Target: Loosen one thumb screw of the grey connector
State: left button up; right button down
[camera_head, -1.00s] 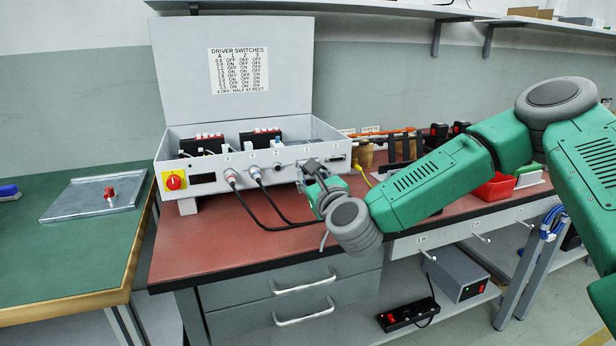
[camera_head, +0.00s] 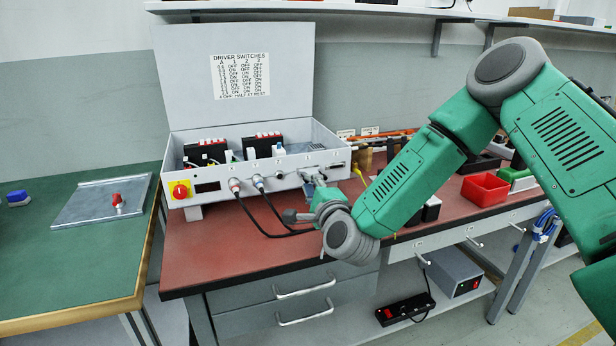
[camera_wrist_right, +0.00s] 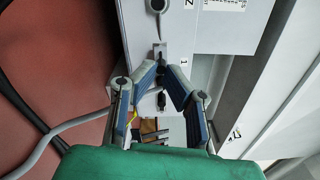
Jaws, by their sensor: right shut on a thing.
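The grey connector (camera_wrist_right: 160,48) sits on the front panel of the white control box (camera_head: 214,184). In the right wrist view it shows just beyond my fingertips. My right gripper (camera_wrist_right: 161,68) has its two blue-padded fingers converging at the lower end of the connector, shut on a small part there, apparently a thumb screw; the fingertips mostly hide it. In the head view my right gripper (camera_head: 310,183) is at the panel's right half, and the connector is hard to make out behind it. A grey cable (camera_wrist_right: 75,124) runs in from the left. My left gripper is not in view.
Two dark cables with round plugs (camera_head: 258,184) hang from the panel left of my gripper. A red knob (camera_head: 180,190) is at the panel's left end. A red bin (camera_head: 485,189) stands to the right. The red-brown bench top (camera_head: 230,250) is clear in front.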

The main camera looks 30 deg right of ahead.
jog(key=n+p, duration=0.1)
jog(key=n, duration=0.1)
jog(key=n+p, duration=0.1)
jog(key=n, duration=0.2)
jog(key=n+p, duration=0.1)
jog(key=n, duration=0.2)
jog(key=shift+a, duration=0.4)
jog(key=n+p, duration=0.1)
jog(key=n, duration=0.3)
jog(key=n+p, duration=0.2)
jog(key=n, duration=0.3)
jog(key=shift+d+r+n, duration=0.1)
jog(key=shift+d+n, duration=0.1)
jog(key=shift+n, duration=0.1)
jog(key=c, duration=1.9)
grip_release()
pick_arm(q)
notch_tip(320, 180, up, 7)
pick_arm(e)
jog(key=shift+d, duration=0.1)
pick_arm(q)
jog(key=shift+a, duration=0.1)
